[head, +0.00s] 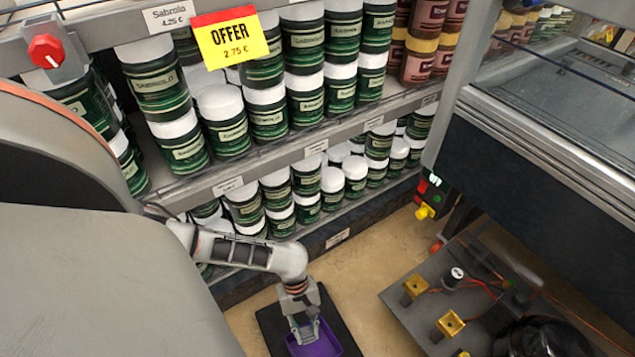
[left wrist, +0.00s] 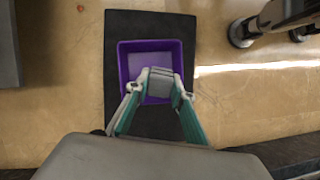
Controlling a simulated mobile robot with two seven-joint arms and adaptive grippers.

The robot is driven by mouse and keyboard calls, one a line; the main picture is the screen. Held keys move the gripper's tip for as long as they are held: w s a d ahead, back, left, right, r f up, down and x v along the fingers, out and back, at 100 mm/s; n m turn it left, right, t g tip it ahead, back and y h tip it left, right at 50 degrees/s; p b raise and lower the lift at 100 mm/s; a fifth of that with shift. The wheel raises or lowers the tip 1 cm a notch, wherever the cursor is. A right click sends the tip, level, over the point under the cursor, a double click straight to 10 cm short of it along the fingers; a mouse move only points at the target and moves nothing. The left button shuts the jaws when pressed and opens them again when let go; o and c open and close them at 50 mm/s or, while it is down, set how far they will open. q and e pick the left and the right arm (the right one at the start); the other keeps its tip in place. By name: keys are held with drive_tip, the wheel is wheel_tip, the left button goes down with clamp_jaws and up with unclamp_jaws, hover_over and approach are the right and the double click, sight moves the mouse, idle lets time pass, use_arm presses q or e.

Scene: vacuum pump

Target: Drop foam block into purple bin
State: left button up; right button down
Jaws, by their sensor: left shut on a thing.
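The purple bin (head: 325,346) is at the bottom of the head view, standing on a black mat (head: 271,325) on the floor. It also shows in the left wrist view (left wrist: 124,66), with its open top facing the camera. My left gripper (head: 304,331) reaches down at the bin. In the left wrist view the same gripper (left wrist: 160,88) is shut on a grey foam block (left wrist: 160,82). The block lies over the bin's near part in that view; its exact height relative to the rim cannot be told. My right gripper is in neither view.
Shelves of green and white jars (head: 230,125) stand behind my left arm. A dark platform (head: 420,290) with brass fittings and wires is at the lower right. A large glass-topped unit (head: 560,130) is at the right.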

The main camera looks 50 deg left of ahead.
use_arm(q)
drive_tip(key=shift+w, duration=0.1)
drive_tip(key=o, duration=0.9)
drive_tip(key=shift+c, duration=0.2)
drive_tip(key=v, duration=0.7)
drive_tip(key=shift+r, duration=0.2)
drive_tip(key=shift+a, duration=0.1)
